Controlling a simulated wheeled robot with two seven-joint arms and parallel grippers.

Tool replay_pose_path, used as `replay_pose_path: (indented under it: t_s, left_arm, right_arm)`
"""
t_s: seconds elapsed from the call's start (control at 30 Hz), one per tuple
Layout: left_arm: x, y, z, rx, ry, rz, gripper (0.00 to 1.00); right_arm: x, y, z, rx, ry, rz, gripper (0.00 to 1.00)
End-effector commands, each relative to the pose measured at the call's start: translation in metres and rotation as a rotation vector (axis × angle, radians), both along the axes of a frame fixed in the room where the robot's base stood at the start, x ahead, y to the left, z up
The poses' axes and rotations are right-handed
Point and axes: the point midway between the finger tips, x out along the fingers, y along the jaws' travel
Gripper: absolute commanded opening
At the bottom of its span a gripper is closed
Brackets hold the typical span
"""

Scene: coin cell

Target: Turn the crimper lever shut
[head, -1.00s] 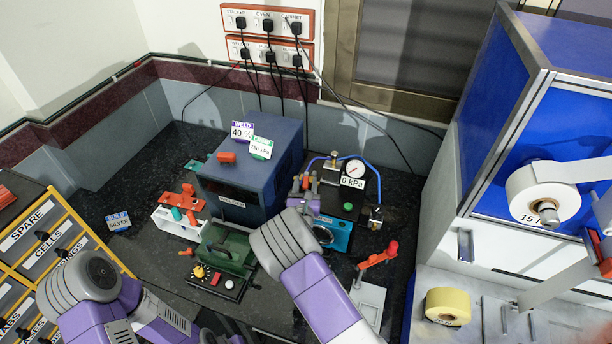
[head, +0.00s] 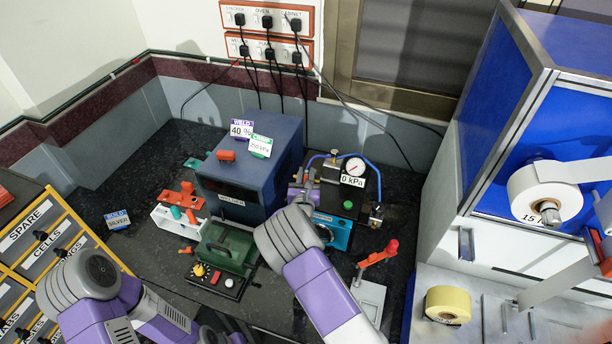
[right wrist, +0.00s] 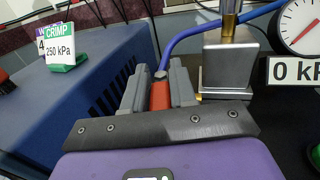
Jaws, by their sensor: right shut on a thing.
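The crimper (head: 338,235) is a teal and dark press at the back right of the bench, partly hidden by my right arm. Its lever has a red grip (right wrist: 160,96), seen in the right wrist view between the two grey fingers of my right gripper (right wrist: 158,88). The gripper is shut on this red grip. In the head view my right gripper (head: 304,184) is small, beside the crimper's upper left, and the lever is mostly hidden there. The gauge (head: 355,167) above its 0 kPa label has a red needle. My left gripper is out of view.
A blue welder box (head: 250,165) stands close left of the crimper. Blue hose and brass fittings (right wrist: 228,25) are just behind the gripper. A red-handled lever device (head: 376,255) stands front right. A green device (head: 228,248) sits front left.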

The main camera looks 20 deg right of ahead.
Motion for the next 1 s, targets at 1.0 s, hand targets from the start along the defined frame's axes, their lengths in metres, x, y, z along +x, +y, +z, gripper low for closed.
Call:
replay_pose_path:
  t_s: [1.0]
  left_arm:
    - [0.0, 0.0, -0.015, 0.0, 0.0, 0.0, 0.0]
  right_arm:
    - [0.002, 0.005, 0.0, 0.001, -0.001, -0.265, 0.28]
